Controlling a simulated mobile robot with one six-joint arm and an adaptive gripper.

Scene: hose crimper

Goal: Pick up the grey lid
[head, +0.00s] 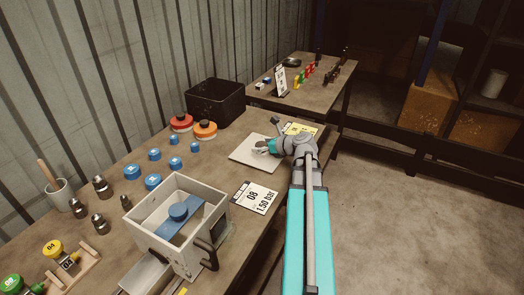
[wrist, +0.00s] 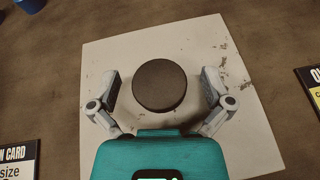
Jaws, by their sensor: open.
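The grey lid looks to be the flat, square, pale grey plate with chipped paint (wrist: 215,45), lying on the workbench; in the head view it shows as a light plate (head: 248,158) partly covered by my gripper. A round dark knob (wrist: 160,85) stands at its middle. My gripper (wrist: 160,92) is open over the plate, with one finger on each side of the knob. A gap shows between each finger and the knob. In the head view my gripper (head: 268,147) hides most of the knob.
An open grey box (head: 160,215) with a blue part inside stands at the bench front. A card (head: 255,197) lies between box and plate; a yellow-marked card (head: 300,129) lies beyond. A black bin (head: 215,103) and red and orange round pieces (head: 205,130) stand behind.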

